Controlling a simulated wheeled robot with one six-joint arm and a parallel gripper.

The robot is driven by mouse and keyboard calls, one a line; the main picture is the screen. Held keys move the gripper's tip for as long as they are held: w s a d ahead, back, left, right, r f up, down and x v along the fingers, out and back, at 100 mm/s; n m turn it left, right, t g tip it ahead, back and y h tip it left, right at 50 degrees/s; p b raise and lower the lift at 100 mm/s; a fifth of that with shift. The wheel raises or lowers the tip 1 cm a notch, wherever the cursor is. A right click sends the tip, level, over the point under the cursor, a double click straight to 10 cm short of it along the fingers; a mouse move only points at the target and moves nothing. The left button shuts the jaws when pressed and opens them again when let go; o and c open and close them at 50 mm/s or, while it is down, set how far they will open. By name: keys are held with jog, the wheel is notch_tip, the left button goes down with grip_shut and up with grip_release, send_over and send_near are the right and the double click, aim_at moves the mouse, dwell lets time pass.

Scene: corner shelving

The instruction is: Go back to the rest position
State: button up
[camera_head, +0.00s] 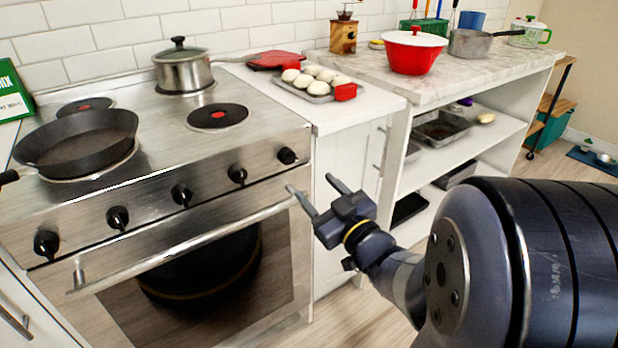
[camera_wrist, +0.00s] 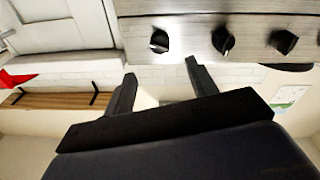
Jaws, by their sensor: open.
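My gripper (camera_head: 314,194) is open, with nothing between its two fingers. In the head view it is in front of the stove's right edge, near the right end of the oven handle (camera_head: 185,245). I cannot tell whether it touches the handle. In the wrist view my gripper (camera_wrist: 158,80) shows its two spread fingers below several stove knobs (camera_wrist: 224,40). My arm reaches in from the right of the head view.
The stove (camera_head: 150,120) holds a black pan (camera_head: 80,140) and a steel pot (camera_head: 183,70). A tray of white buns (camera_head: 318,88) sits on the counter. A red pot (camera_head: 412,52) stands on the marble top above open shelves (camera_head: 470,145). Wooden floor shows below.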

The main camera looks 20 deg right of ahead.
aim_at(292, 161)
jog(key=shift+s, duration=0.35)
jog(key=shift+w, duration=0.1)
jog(key=b+x, duration=0.1)
jog(key=x, duration=1)
jog(key=shift+d, duration=0.1)
jog(key=shift+s, duration=0.2)
